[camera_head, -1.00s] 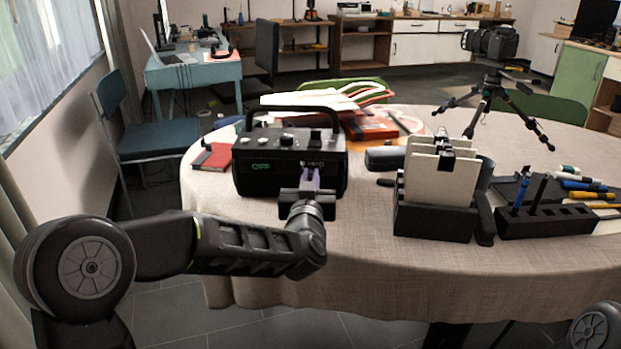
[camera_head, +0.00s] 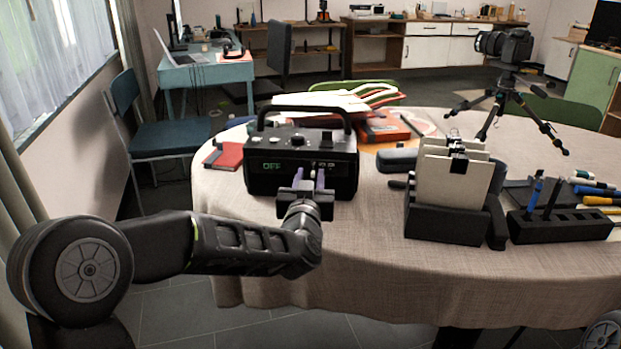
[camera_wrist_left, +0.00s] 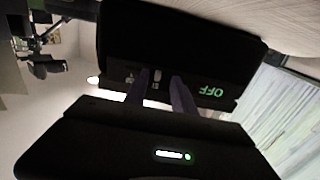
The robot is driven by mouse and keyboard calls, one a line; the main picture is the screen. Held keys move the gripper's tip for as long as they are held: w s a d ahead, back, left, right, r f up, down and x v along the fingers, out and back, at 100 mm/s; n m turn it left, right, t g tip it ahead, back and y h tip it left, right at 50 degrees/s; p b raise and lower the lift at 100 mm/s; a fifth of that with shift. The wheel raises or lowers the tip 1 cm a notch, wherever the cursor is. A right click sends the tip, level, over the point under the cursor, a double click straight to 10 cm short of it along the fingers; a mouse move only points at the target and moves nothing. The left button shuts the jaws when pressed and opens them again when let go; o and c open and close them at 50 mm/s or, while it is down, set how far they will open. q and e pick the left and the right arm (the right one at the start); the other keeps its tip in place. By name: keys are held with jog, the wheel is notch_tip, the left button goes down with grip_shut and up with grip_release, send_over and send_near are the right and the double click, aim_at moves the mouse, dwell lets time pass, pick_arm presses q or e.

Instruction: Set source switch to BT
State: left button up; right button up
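A black radio (camera_head: 262,186) with a carrying handle stands upright on the round table (camera_head: 370,265). Its green display (camera_head: 271,166) reads OFF, and it shows upside down in the left wrist view (camera_wrist_left: 211,91). My left gripper (camera_head: 309,178) is in front of the right part of the radio's face, with its purple fingers apart and nothing held. In the left wrist view a small light switch (camera_wrist_left: 157,75) on the dark face shows between the fingers (camera_wrist_left: 160,92). I cannot tell whether the fingertips touch the face. My right gripper is not in view.
A black holder with upright cards (camera_head: 446,222) stands right of the radio. A pen block (camera_head: 560,228), a camera on a tripod (camera_head: 505,75), a red notebook (camera_head: 225,156) and papers (camera_head: 340,100) are around it. The cloth in front of the radio is bare.

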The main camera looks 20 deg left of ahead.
pick_arm(q)
jog(key=shift+s, duration=0.1)
jog(key=s, duration=0.2)
jog(key=s+d, duration=0.1)
jog(key=s, duration=0.4)
jog(key=shift+s+d+p, duration=0.25)
jog(key=shift+p, duration=0.15)
